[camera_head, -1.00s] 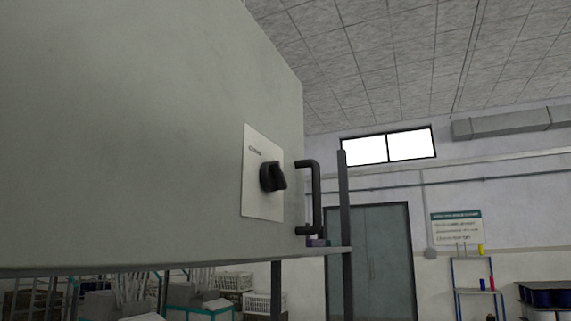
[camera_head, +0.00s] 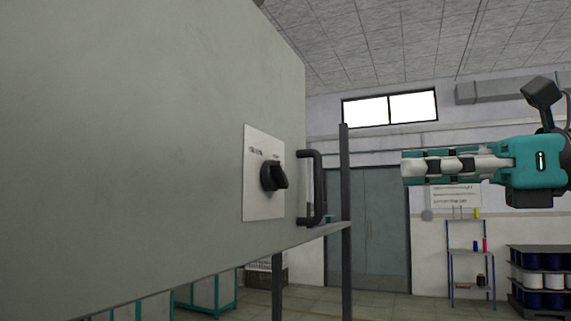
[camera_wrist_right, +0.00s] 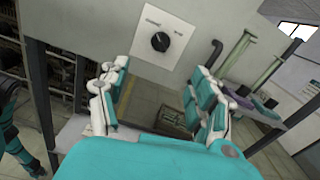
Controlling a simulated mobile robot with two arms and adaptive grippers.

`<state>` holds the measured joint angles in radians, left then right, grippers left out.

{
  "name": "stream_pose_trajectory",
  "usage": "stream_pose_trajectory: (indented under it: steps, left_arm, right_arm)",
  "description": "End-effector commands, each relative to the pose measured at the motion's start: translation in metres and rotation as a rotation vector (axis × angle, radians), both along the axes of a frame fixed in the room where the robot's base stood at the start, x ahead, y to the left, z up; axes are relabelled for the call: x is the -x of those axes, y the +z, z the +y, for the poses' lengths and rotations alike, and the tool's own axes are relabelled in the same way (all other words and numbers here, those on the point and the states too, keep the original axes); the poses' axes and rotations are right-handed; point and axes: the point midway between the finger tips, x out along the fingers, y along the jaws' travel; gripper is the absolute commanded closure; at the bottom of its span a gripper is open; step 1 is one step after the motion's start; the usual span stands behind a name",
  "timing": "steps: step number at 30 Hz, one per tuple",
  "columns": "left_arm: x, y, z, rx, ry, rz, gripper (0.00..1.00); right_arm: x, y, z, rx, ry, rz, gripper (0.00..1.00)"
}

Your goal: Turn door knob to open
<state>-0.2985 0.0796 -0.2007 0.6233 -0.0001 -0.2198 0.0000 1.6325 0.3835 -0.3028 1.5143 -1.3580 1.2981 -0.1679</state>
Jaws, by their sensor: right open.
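The black door knob (camera_head: 273,177) sits on a white square plate (camera_head: 262,205) on the face of a large grey cabinet (camera_head: 130,150). In the right wrist view the knob (camera_wrist_right: 160,42) is ahead, beyond the fingertips. A dark bar handle (camera_head: 315,188) is at the cabinet's right edge. My right gripper (camera_head: 408,166) is at the right of the head view, apart from the knob and pointing left. In the right wrist view its two teal fingers (camera_wrist_right: 157,85) are spread with nothing between them. My left gripper is not in view.
A dark post (camera_head: 345,210) stands just right of the handle. Behind are a grey double door (camera_head: 368,230), a small shelf rack (camera_head: 470,260) and a stack of spools (camera_head: 540,280). Open space lies between my right gripper and the cabinet.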

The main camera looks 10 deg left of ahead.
Motion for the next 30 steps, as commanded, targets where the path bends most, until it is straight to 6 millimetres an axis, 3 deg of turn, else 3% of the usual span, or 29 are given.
stream_pose_trajectory:
  steps: [5, 21, 30]
  left_arm:
    - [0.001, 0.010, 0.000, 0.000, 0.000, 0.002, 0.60]
    - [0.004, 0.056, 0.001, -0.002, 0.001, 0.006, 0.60]
    - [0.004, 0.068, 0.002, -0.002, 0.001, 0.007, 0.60]
  right_arm:
    - [-0.003, 0.003, 0.024, 0.003, 0.005, -0.001, 0.36]
    - [-0.025, 0.004, 0.136, -0.001, 0.005, 0.003, 0.36]
    - [-0.032, 0.001, 0.166, -0.001, 0.003, 0.001, 0.36]
